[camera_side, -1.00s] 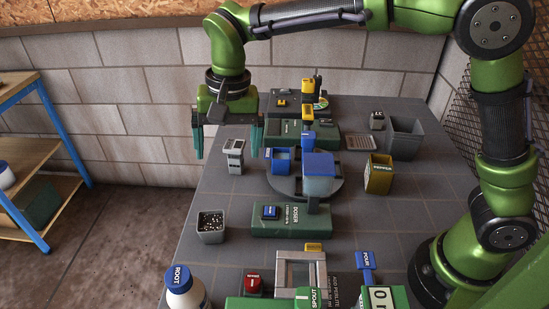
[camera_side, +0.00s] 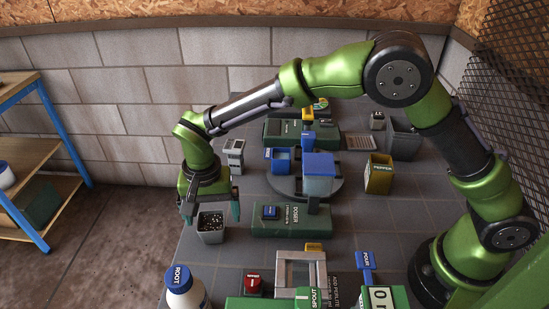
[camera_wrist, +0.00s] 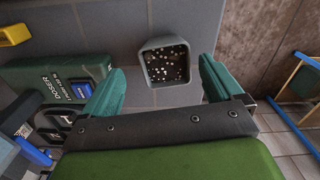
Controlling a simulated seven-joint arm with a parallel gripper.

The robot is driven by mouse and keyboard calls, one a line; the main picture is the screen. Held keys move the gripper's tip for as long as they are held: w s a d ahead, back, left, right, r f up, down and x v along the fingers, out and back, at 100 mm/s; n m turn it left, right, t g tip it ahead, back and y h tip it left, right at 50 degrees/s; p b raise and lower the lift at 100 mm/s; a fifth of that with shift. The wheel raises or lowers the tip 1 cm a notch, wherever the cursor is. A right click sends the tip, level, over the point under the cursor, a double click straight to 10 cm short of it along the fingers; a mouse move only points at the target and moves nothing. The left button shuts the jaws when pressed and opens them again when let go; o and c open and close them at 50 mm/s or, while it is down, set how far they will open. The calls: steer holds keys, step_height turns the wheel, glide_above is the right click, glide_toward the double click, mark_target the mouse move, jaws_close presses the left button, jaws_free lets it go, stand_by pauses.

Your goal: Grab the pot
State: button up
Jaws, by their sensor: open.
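The pot (camera_side: 210,229) is a small grey square container filled with dark, white-speckled soil. It stands upright on the grey table near its left edge. In the wrist view the pot (camera_wrist: 166,62) lies ahead of my gripper's fingertips, roughly between their lines and a little right of the middle. My gripper (camera_side: 212,215) is open and empty, pointing down with its teal fingers at the pot's upper part in the side view. The fingers (camera_wrist: 160,85) also show spread apart in the wrist view. I cannot tell whether either finger touches the pot.
The green doser (camera_side: 290,222) with a blue button stands right of the pot. A grey dispenser (camera_side: 233,156) stands behind. A white ROOT bottle (camera_side: 184,290) and red button (camera_side: 253,284) are in front. The table's left edge is close to the pot.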

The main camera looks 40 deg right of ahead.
mark_target(212, 223)
steer(key=shift+w+a+f, duration=0.1)
steer(key=shift+w+f, duration=0.1)
steer(key=shift+f, duration=1.15)
steer(key=shift+w+a+f, duration=0.1)
steer(key=shift+w+f, duration=0.1)
steer(key=shift+f, duration=1.15)
steer(key=c, duration=1)
